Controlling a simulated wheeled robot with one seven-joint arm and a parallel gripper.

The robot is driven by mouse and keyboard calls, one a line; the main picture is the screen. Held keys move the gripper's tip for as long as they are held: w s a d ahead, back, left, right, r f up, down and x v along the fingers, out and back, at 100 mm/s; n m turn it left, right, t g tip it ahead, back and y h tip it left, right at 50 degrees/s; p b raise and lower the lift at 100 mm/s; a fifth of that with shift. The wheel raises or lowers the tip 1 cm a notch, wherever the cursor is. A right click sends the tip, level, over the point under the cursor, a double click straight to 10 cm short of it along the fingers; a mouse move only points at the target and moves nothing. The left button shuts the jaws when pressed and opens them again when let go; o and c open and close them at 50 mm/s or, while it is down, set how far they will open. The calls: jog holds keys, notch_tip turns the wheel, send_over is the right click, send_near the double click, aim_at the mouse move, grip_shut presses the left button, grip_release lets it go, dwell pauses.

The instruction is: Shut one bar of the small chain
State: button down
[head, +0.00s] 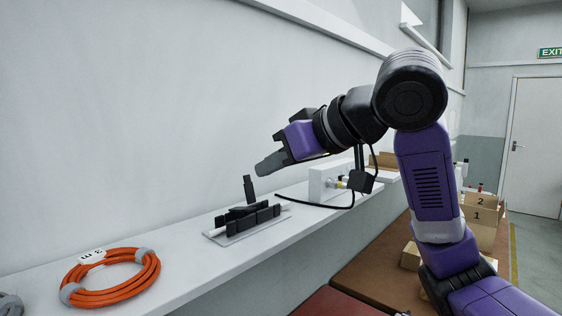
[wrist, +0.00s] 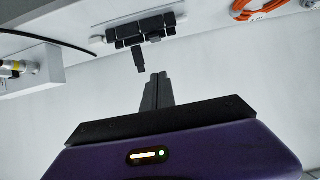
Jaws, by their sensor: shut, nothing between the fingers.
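The small chain (head: 246,220) is a row of black bars on a light plate (head: 226,237) on the white shelf. One bar (head: 248,190) stands upright, raised above the others, which lie flat. In the wrist view the chain (wrist: 133,30) is at the top, and the raised bar (wrist: 138,60) points from it towards my gripper. My gripper (head: 260,171) is shut and empty, above the chain and close to the top of the raised bar. In the wrist view my fingertips (wrist: 159,76) are just right of the raised bar's end, with a small gap visible between them.
An orange coiled cable (head: 108,279) with a white tag lies on the shelf (head: 185,262) to the left. A white box (head: 322,182) with connectors and a black cable stands to the right. Cardboard boxes (head: 482,218) are on the brown bench at right. The wall rises close behind the shelf.

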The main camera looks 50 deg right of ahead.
send_over(253, 208)
notch_tip(253, 208, down, 3)
jog(key=shift+r, duration=0.2)
jog(key=f, duration=0.1)
jog(key=s+f, duration=0.1)
jog(key=f, duration=0.1)
jog(key=shift+p, duration=0.35)
jog(key=shift+s+f, duration=0.1)
jog(key=shift+f, duration=0.3)
